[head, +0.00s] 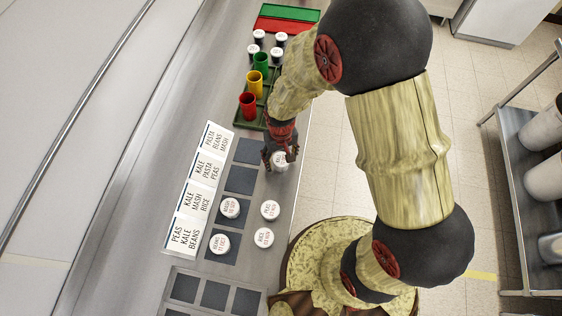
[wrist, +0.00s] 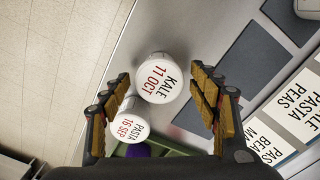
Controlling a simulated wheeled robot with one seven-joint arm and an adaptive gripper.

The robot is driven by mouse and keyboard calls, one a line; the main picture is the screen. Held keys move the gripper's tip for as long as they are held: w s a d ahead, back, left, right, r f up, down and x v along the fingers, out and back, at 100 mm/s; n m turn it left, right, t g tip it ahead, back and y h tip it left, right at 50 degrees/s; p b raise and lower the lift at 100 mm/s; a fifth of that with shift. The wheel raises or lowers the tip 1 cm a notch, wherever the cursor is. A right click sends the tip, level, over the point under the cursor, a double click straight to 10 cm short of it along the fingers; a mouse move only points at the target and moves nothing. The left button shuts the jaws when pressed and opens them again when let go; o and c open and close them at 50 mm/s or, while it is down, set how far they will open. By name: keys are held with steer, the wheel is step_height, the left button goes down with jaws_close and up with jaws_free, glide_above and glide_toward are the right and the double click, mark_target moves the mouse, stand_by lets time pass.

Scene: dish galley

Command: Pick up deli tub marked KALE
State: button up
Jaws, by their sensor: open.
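The deli tub marked KALE (wrist: 158,78) is white, with a lid reading KALE 11 OCT. In the wrist view it stands between the two spread fingers of my gripper (wrist: 161,84), which is open. I cannot tell whether either finger touches it. In the head view my gripper (head: 281,153) is over the right edge of the counter, with a white lid (head: 279,161) just below it, partly covered and too small to read. A second white tub marked PASTA 16 SEP (wrist: 130,121) stands close beside the KALE tub, near the left finger.
Other lidded tubs (head: 264,238) stand nearer on the counter, some on dark squares (head: 240,180). White word cards (head: 203,168) line the left side.

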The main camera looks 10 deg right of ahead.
steer(key=shift+f, duration=0.4)
steer(key=shift+c, duration=0.7)
steer(key=c, duration=1.1)
steer(key=shift+o, duration=0.2)
steer(key=shift+r, duration=0.15)
